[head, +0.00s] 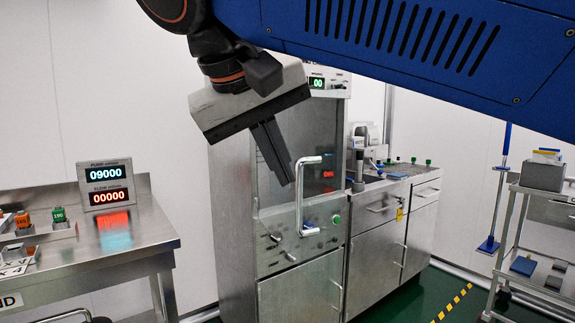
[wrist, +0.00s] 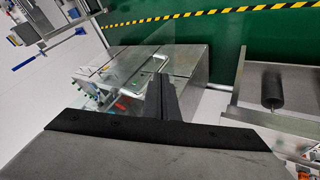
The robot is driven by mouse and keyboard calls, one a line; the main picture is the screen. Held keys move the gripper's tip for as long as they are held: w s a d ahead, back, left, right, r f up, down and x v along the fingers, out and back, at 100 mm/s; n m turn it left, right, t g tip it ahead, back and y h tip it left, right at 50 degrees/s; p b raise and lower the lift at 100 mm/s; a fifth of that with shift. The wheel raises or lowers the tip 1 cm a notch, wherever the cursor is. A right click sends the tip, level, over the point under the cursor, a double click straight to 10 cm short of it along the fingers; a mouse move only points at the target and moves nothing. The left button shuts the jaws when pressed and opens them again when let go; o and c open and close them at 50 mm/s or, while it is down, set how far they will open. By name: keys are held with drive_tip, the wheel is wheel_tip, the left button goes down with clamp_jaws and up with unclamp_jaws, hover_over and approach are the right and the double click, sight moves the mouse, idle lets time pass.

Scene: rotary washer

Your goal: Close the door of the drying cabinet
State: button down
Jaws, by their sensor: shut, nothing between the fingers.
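The tall steel cabinet (head: 234,215), which I take for the drying cabinet, stands in the middle of the head view. Its upper front has a dark window and a bright U-shaped handle (head: 300,197). I cannot tell whether this door sits flush or stands ajar, as my gripper covers part of it. My gripper (head: 288,178) is shut and empty, its fingers pointing down in front of the upper door, near the handle's top in the picture; contact is not clear. In the wrist view its dark fingers (wrist: 170,102) overlap steel units below.
A steel bench (head: 140,232) with a two-line display (head: 107,185) stands at left. A lower steel unit (head: 388,235) adjoins the cabinet at right. A trolley (head: 503,245) is at far right. Green floor with yellow-black tape (head: 452,302) lies in front.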

sight(324, 211)
drive_tip(key=shift+w+d+f, duration=2.7)
drive_tip(key=shift+d+f, duration=0.25)
drive_tip(key=shift+d, duration=0.2)
